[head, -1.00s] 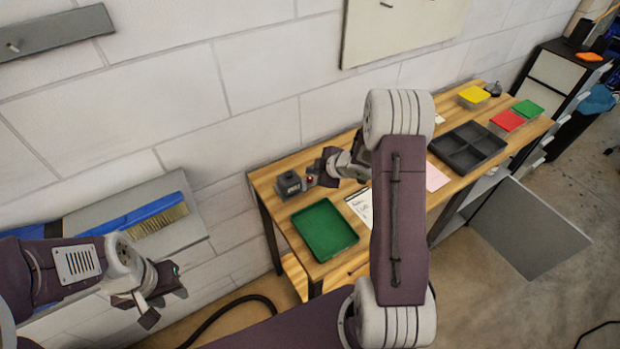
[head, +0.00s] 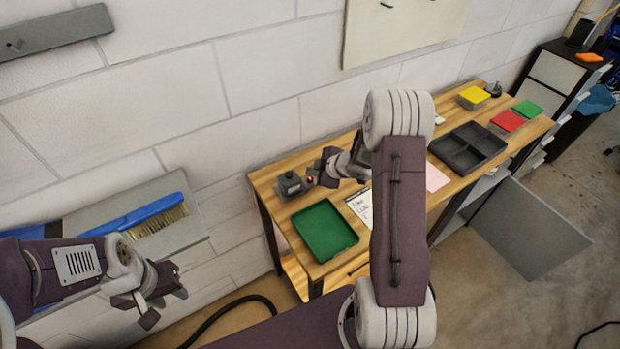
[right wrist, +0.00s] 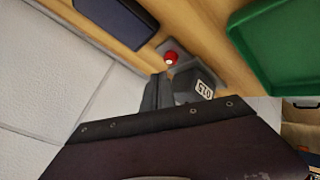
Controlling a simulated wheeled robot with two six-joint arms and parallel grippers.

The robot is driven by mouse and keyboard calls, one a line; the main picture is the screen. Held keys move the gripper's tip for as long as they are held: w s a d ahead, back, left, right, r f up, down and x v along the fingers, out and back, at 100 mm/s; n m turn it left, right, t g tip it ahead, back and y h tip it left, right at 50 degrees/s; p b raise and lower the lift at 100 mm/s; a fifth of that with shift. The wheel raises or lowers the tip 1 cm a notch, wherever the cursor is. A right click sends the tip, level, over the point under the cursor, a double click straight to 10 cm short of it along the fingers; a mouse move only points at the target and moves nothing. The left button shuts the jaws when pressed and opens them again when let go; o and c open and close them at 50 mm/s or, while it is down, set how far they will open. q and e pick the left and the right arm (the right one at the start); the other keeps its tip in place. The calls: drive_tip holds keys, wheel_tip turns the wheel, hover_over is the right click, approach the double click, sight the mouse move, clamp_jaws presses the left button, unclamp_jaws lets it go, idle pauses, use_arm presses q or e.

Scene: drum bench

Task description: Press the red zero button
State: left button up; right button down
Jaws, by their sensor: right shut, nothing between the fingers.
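The red button (head: 310,181) sits on a small grey device at the back left of the wooden bench. In the right wrist view the red button (right wrist: 170,58) shows clear of the fingers, on a grey base beside a dark block with a small display (right wrist: 203,89). My right gripper (head: 324,168) is shut and empty, close to the button on its right side in the head view. Its finger (right wrist: 153,92) points toward the button in the right wrist view; whether it touches is hard to tell. My left gripper (head: 165,298) is open and empty, away from the bench.
A green tray (head: 325,230) lies in front of the device, with a white paper (head: 360,204) beside it. A dark divided tray (head: 467,148) and yellow, red and green boxes stand further right. The wall is close behind the bench.

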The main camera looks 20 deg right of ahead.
sight(312, 180)
idle(0.4)
drive_tip(key=shift+f+b, duration=0.3)
drive_tip(key=shift+f, duration=0.15)
drive_tip(key=shift+f+b, duration=0.35)
drive_tip(key=shift+f, duration=0.1)
idle(0.4)
drive_tip(key=shift+r+p, duration=0.95)
wheel_tip(312, 180, up, 6)
drive_tip(key=p, duration=0.6)
